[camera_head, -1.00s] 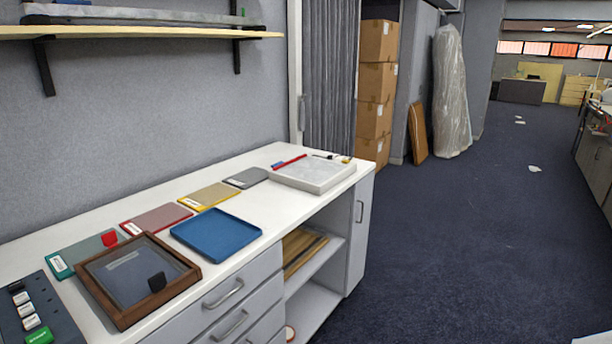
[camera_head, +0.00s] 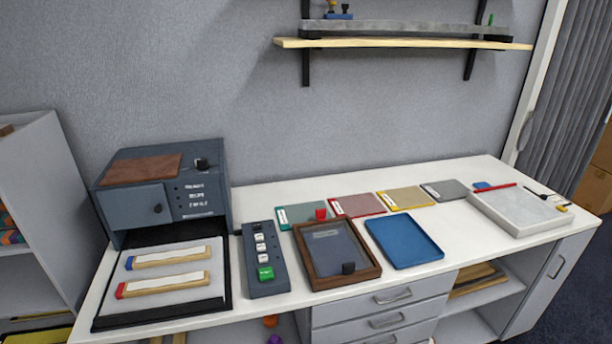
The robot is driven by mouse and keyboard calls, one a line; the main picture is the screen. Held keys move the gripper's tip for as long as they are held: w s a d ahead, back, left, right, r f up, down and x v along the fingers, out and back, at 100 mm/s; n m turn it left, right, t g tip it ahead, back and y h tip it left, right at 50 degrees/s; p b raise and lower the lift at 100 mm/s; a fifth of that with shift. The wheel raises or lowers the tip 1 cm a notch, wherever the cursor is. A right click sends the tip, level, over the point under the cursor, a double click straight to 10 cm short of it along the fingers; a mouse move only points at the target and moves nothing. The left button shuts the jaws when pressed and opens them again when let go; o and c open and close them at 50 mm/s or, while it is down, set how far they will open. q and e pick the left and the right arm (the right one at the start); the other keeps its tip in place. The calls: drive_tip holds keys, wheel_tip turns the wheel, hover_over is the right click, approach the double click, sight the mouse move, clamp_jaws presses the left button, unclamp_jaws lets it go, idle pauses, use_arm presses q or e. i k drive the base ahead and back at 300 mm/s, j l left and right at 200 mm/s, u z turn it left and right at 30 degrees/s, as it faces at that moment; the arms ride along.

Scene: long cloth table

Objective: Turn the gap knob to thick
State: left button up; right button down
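A blue-grey machine (camera_head: 208,200) stands at the left end of the white table, against the wall. A small black knob (camera_head: 202,163) sits on its upper right part, above several small white labels too small to read surely. No marking shows which one is the gap knob, and the setting of either cannot be read. Neither of my grippers is in view.
A black tray (camera_head: 223,296) before the machine holds two wooden-handled tools. Right of it are a button panel (camera_head: 255,284), a brown-framed case (camera_head: 371,270), a blue tray (camera_head: 407,262), several coloured flat pieces and a pale slab (camera_head: 515,212). A shelf (camera_head: 400,43) hangs above.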

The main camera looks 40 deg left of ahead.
sight(201, 163)
drive_tip(key=u, duration=2.25)
